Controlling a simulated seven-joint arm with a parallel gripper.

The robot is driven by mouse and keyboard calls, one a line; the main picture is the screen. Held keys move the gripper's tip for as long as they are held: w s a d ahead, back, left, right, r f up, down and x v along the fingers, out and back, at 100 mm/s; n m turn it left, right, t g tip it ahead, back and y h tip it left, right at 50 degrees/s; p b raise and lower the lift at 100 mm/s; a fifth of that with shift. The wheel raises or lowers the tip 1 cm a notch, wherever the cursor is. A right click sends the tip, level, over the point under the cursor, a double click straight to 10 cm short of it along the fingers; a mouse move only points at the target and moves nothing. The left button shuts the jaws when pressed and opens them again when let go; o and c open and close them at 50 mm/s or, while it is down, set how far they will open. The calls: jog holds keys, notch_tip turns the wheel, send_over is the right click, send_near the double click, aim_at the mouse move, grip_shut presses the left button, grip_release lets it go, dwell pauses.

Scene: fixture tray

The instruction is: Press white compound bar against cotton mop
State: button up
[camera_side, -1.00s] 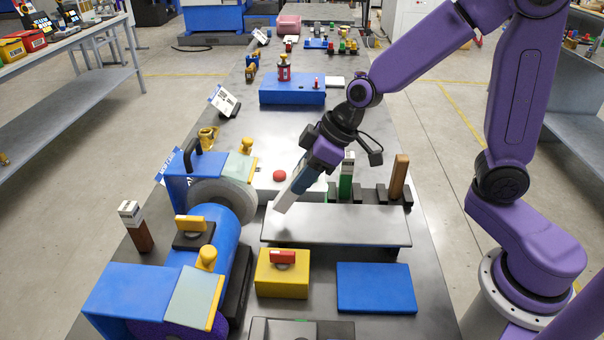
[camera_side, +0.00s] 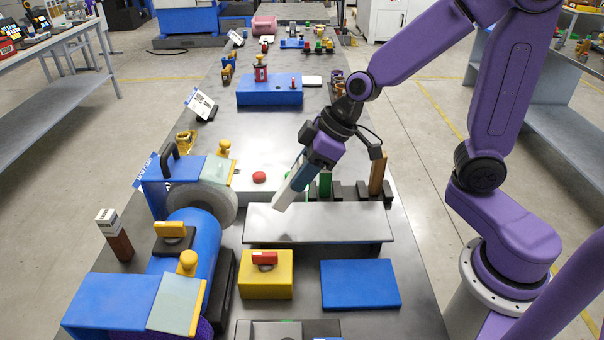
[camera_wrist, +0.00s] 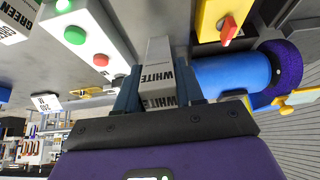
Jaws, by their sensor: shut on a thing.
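The white compound bar (camera_side: 284,196) is held by my gripper (camera_side: 299,174), tilted with its lower end down and to the left. In the wrist view the bar (camera_wrist: 158,62), marked WHITE, sits between the fingers of my gripper (camera_wrist: 157,88). The bar's lower end is to the right of the mop in the side view, with a visible gap. I cannot make out the mop in the wrist view.
A grey raised plate (camera_side: 320,222) lies beneath and right of the bar. Behind it stand a green bar (camera_side: 326,184) and a brown bar (camera_side: 377,174) in black holders. A yellow box (camera_side: 265,275) with a red switch and a blue block (camera_side: 360,284) are in front.

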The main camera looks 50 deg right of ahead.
jog(key=shift+r, duration=3.65)
jog(key=shift+r, duration=0.4)
jog(key=shift+g+h, duration=0.3)
notch_tip(320, 180, up, 4)
jog(key=shift+r, duration=0.15)
jog(key=w+d+g+h, duration=0.1)
jog(key=d+g+h, duration=0.2)
jog(key=d, duration=1.5)
notch_tip(320, 180, down, 8)
jog(key=shift+d+g+h, duration=0.3)
jog(key=shift+d, duration=0.05)
